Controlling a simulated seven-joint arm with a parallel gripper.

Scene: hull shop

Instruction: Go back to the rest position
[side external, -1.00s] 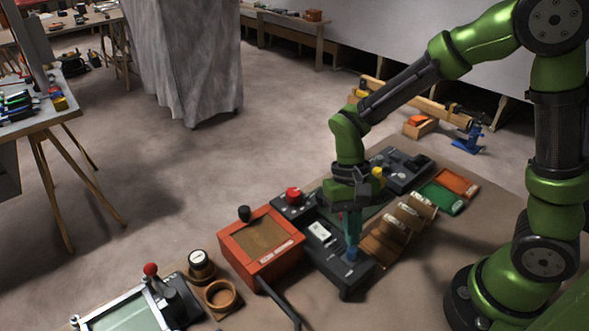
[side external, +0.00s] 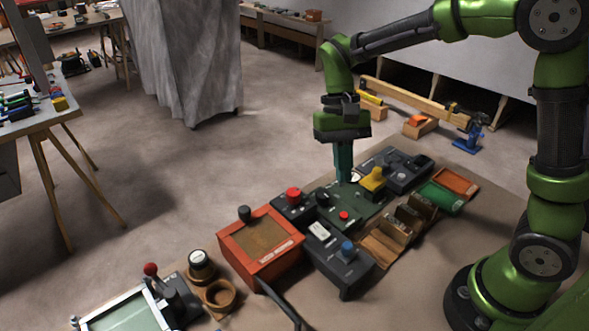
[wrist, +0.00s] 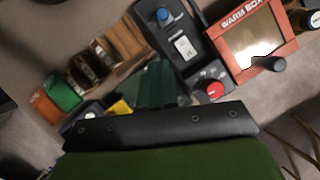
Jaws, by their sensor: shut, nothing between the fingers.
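My gripper (side external: 343,176) is in the air above the far edge of the bench panels in the side view, pointing down. Its teal fingers are together with nothing between them. In the wrist view the fingers (wrist: 160,84) show closed above the dark boxes. A dark box with a blue knob (side external: 347,249) stands nearer the front, clear of my gripper.
An orange-red box (side external: 262,262) with a dark-knobbed lid stands left of the panels. A red mushroom button (side external: 293,195) is on a dark box beside it. Wooden slots (side external: 388,247) and green (side external: 441,197) and orange (side external: 458,182) bins lie to the right. Air above the panels is free.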

